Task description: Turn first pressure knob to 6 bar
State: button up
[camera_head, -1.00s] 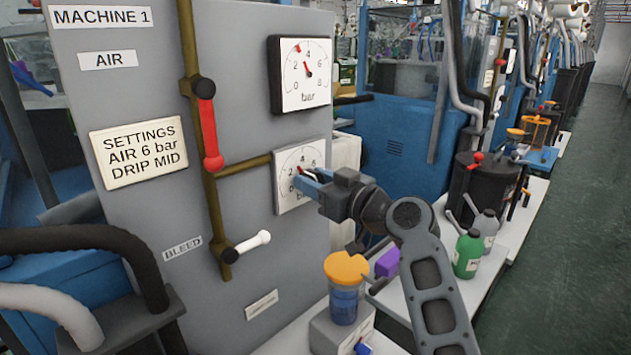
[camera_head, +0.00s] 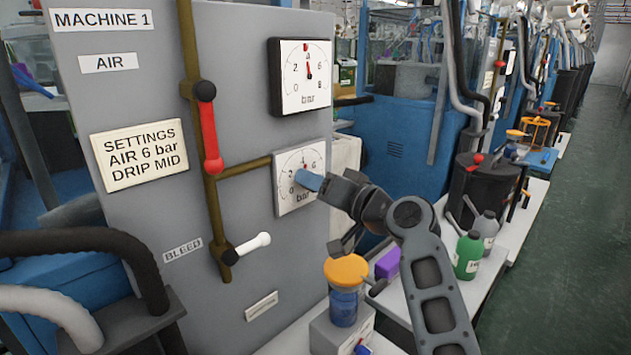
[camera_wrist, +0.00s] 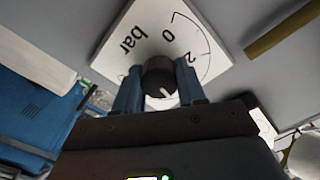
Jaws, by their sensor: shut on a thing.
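The lower dial plate (camera_head: 285,205), marked in bar, is on the grey panel of MACHINE 1. My gripper (camera_head: 308,181) is at the plate and hides much of it. In the wrist view my gripper (camera_wrist: 158,88) is shut on the dark round knob (camera_wrist: 158,72), one blue finger on each side. A white mark shows on the knob's face. The plate (camera_wrist: 135,60) looks strongly tilted there. The upper pressure gauge (camera_head: 290,100) has its needle pointing almost straight up, near 4. The settings label (camera_head: 140,152) reads AIR 6 bar, DRIP MID.
A red lever (camera_head: 209,135) and a white bleed lever (camera_head: 252,243) sit on brass pipe left of the dial. An orange-lidded jar (camera_head: 345,300) stands below my arm. Green and grey bottles (camera_head: 468,255) stand on the white bench at right.

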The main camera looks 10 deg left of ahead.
jog(key=m+p, duration=0.2)
jog(key=m, duration=0.3)
jog(key=shift+r+m, duration=0.1)
jog(key=shift+m, duration=0.2)
jog(key=shift+d+m+p, duration=0.1)
jog(key=shift+m+p, duration=0.95)
jog(key=shift+m, duration=1.05)
jog(key=o, duration=1.1)
jog(key=shift+c, duration=0.2)
jog(key=v, duration=0.7)
jog(key=shift+d+b, duration=0.35)
jog(key=shift+b, duration=0.1)
jog(key=shift+s, duration=0.15)
